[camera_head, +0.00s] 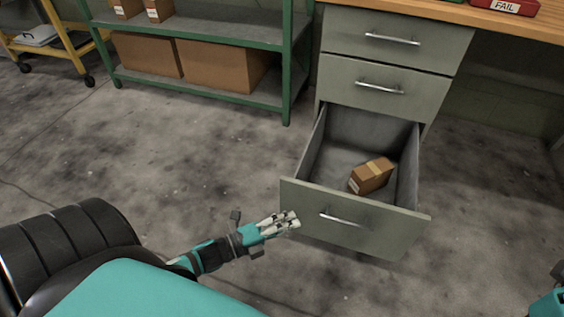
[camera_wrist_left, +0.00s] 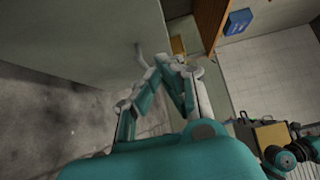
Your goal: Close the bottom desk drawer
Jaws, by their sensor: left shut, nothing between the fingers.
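The bottom desk drawer (camera_head: 350,220) is pulled well out of the grey desk pedestal, with a bar handle (camera_head: 343,219) on its front. A small taped cardboard box (camera_head: 371,175) lies inside it. The two drawers above are closed. My left gripper (camera_head: 292,220) is shut and empty, at the left part of the drawer front, beside the handle. Whether it touches the front cannot be told. In the left wrist view, the fingers (camera_wrist_left: 172,66) point toward a grey panel (camera_wrist_left: 75,40) with a handle (camera_wrist_left: 140,55).
A green shelf (camera_head: 210,90) with cardboard boxes stands behind at the left, and a yellow cart (camera_head: 65,50) stands further left. The wooden desktop (camera_head: 450,14) holds a red FAIL tray (camera_head: 505,6). The concrete floor around the drawer is clear.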

